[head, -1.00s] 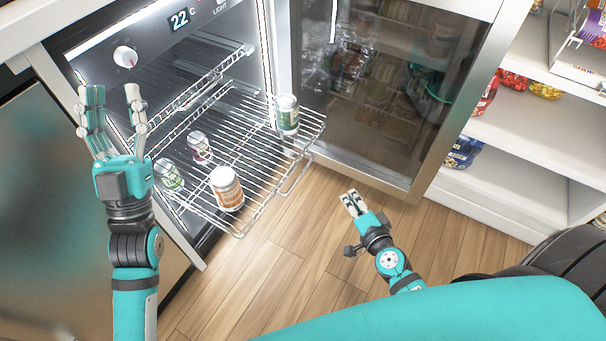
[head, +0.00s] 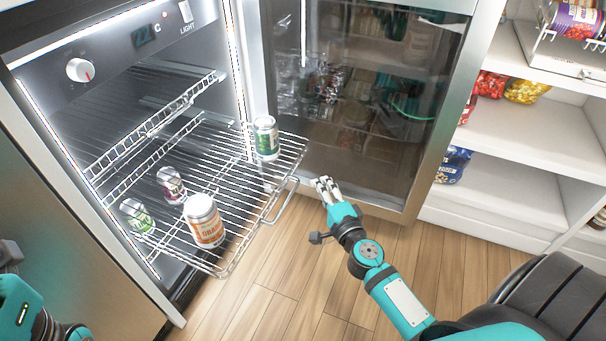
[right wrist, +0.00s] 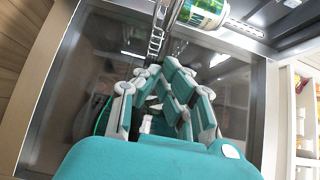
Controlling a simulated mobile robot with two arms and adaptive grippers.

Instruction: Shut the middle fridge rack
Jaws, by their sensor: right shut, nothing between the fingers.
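A wire rack (head: 215,262) is pulled out of the open fridge and holds several cans; I take it as the middle one. On it are an orange-labelled can (head: 204,222), a green can (head: 265,138) near the front right, and two smaller cans behind. My right gripper (head: 325,184) is shut and empty, just right of the rack's front handle bar, apparently apart from it. In the right wrist view the rack's edge (right wrist: 156,38) and the green can (right wrist: 203,10) show beyond the fingers. My left gripper's body (head: 18,308) is at the lower left edge, its fingers out of frame.
The fridge's glass door (head: 350,110) stands open behind and right of the rack. Another wire rack (head: 155,122) sits higher inside the fridge. White shelves (head: 530,130) with snack bags stand at the right. The wooden floor (head: 290,280) in front is clear.

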